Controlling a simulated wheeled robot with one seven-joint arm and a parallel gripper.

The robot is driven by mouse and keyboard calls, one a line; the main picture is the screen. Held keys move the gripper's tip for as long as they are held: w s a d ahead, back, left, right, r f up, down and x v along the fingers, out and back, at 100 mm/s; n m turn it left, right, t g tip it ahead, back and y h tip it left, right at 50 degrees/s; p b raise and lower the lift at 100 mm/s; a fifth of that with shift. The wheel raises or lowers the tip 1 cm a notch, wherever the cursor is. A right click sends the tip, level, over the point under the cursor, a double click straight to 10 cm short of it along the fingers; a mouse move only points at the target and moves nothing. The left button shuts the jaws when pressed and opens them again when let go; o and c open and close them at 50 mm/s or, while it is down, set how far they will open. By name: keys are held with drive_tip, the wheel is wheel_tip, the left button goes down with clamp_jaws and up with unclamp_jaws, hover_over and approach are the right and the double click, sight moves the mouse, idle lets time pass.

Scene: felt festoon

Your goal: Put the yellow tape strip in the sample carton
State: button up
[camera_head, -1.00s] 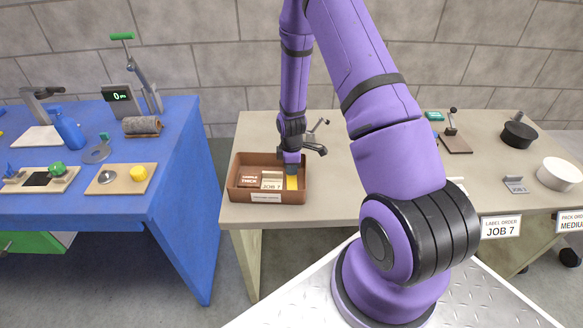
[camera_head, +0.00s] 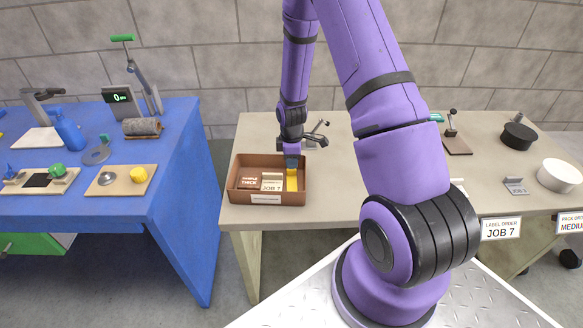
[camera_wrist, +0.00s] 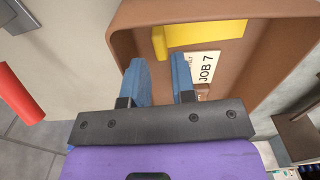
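The brown sample carton (camera_head: 238,196) stands at the left front of the beige table. The yellow tape strip (camera_head: 291,183) lies inside it at its right side. In the wrist view the strip (camera_wrist: 205,37) shows beyond my fingertips, inside the carton (camera_wrist: 135,35). My gripper (camera_head: 291,165) is over the right part of the carton, just above the strip. In the wrist view my gripper's (camera_wrist: 160,65) two blue fingers stand apart with nothing between them.
A JOB 7 card (camera_head: 272,182) and a brown sample piece (camera_head: 249,182) also lie in the carton. A small lever device (camera_head: 317,135) stands just behind it. A blue table (camera_head: 185,150) with tools is to the left, across a gap.

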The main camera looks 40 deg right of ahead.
drive_tip(key=s+a+r+m+t, duration=0.1)
drive_tip(key=s+a+r+m, duration=0.1)
drive_tip(key=r, duration=0.8)
drive_tip(key=s+a+r+m+t, duration=0.1)
drive_tip(key=s+a+r, duration=0.15)
drive_tip(key=r, duration=0.85)
drive_tip(key=s+a+r+m, duration=0.2)
drive_tip(key=r, duration=0.8)
drive_tip(key=s+a+r+m+t, duration=0.1)
drive_tip(key=s+a+r+m, duration=0.2)
drive_tip(key=s+r, duration=0.3)
drive_tip(key=s+a+r+m+t, duration=0.2)
drive_tip(key=s+r, duration=0.4)
drive_tip(key=s, duration=0.8)
drive_tip(key=shift+a+r+m, duration=0.3)
drive_tip(key=shift+a+m, duration=0.3)
drive_tip(key=shift+a, duration=0.2)
